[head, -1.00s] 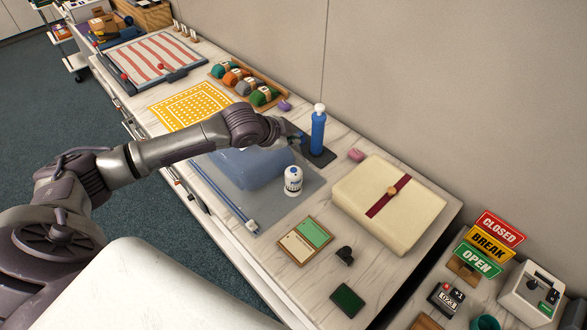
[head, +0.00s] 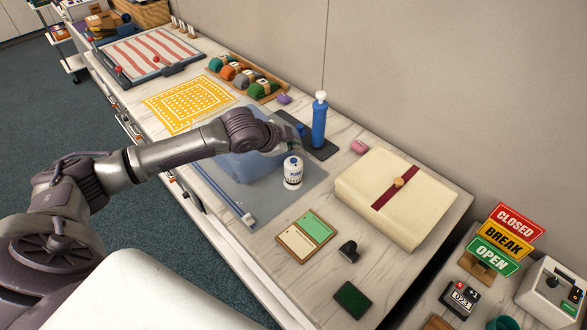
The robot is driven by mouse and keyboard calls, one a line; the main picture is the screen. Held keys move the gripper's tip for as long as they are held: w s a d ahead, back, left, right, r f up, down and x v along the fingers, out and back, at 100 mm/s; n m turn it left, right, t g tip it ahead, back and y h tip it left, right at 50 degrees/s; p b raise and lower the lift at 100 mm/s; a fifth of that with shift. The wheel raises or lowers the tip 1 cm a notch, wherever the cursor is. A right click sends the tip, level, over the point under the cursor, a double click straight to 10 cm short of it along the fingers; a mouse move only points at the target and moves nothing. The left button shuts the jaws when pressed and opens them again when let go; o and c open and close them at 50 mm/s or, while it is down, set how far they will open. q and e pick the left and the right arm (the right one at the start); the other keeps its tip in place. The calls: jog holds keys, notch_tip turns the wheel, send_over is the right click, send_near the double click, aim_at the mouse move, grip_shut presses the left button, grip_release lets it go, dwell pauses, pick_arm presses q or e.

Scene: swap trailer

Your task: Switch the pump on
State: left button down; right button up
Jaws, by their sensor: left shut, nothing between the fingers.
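The pump (head: 292,173) is a small white cylinder with a blue button on top and the word PUMP on its side. It stands upright on the flat, clear bluish bag (head: 305,184). My left gripper (head: 298,140) is above and behind the pump in the head view, close to its blue top. Its fingers are dark and partly hidden by the wrist, and they are shut with nothing between them. I cannot tell whether they touch anything. My right gripper is not in view.
A blue hand pump (head: 319,122) with a white top stands on a dark base just behind the gripper. A cream folded bundle with a red strap (head: 425,191) lies to the right. A green-and-cream card (head: 297,240) lies in front. Signs (head: 503,238) stand at the far right.

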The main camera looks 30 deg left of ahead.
aim_at(292, 161)
pick_arm(q)
notch_tip(292, 161, down, 2)
jog(key=shift+f, duration=0.1)
dwell(0.8)
dwell(0.6)
jog(key=shift+f, duration=0.45)
